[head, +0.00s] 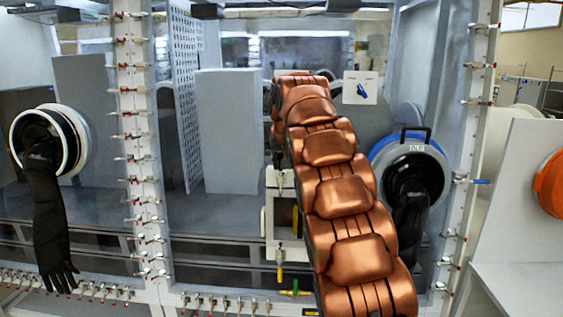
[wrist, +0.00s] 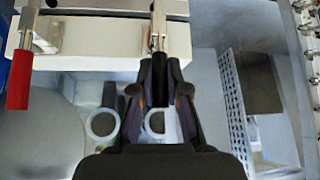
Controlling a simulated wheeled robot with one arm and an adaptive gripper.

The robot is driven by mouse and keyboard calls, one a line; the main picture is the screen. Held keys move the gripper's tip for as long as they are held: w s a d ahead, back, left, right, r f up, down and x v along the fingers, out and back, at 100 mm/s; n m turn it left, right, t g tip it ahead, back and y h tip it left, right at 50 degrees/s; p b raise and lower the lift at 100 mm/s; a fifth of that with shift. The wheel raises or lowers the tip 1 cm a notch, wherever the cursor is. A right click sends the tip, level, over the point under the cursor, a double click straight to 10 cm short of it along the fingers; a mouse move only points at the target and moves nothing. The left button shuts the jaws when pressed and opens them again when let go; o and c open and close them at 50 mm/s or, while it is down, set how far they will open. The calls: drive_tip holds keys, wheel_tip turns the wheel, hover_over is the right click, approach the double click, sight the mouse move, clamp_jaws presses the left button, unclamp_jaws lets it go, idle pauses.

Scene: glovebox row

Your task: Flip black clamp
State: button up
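The black clamp (wrist: 157,28) shows in the wrist view as a metal clamp at the edge of a pale block, with a dark handle (wrist: 159,72) hanging down from it. My gripper (wrist: 160,68) is at this handle, with one dark finger on each side. The fingers are close to the handle, but dark on dark hides whether they touch it. In the head view my arm hides the gripper and this clamp.
A red-handled clamp (wrist: 20,75) hangs left of my gripper in the wrist view. In the head view, a yellow-handled clamp (head: 280,270) and a green-handled clamp (head: 295,292) sit left of my arm. Black gloves (head: 48,215) hang from the ports.

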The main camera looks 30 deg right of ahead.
drive_tip(key=o, duration=0.5)
drive_tip(key=v, duration=1.2)
drive_tip(key=shift+a+f, duration=0.1)
idle(0.7)
drive_tip(key=s+a+f+n+g+y, duration=0.1)
drive_tip(key=s+a+f+g, duration=0.1)
drive_tip(key=s+a+f, duration=0.6)
drive_tip(key=s+a+f+n+g+y, duration=0.1)
drive_tip(key=s+a+f+g, duration=0.1)
drive_tip(key=s+a+f, duration=0.65)
drive_tip(key=s+a+f+g, duration=0.1)
drive_tip(key=s+f, duration=0.4)
drive_tip(key=s, duration=0.4)
drive_tip(key=s+f+n+g, duration=0.1)
drive_tip(key=s+f, duration=0.4)
drive_tip(key=s, duration=0.4)
drive_tip(key=s+a+f+n+g, duration=0.1)
drive_tip(key=s+f, duration=0.3)
drive_tip(key=s, duration=0.6)
drive_tip(key=shift+a+f+g, duration=0.3)
drive_tip(key=shift+f+g, duration=0.1)
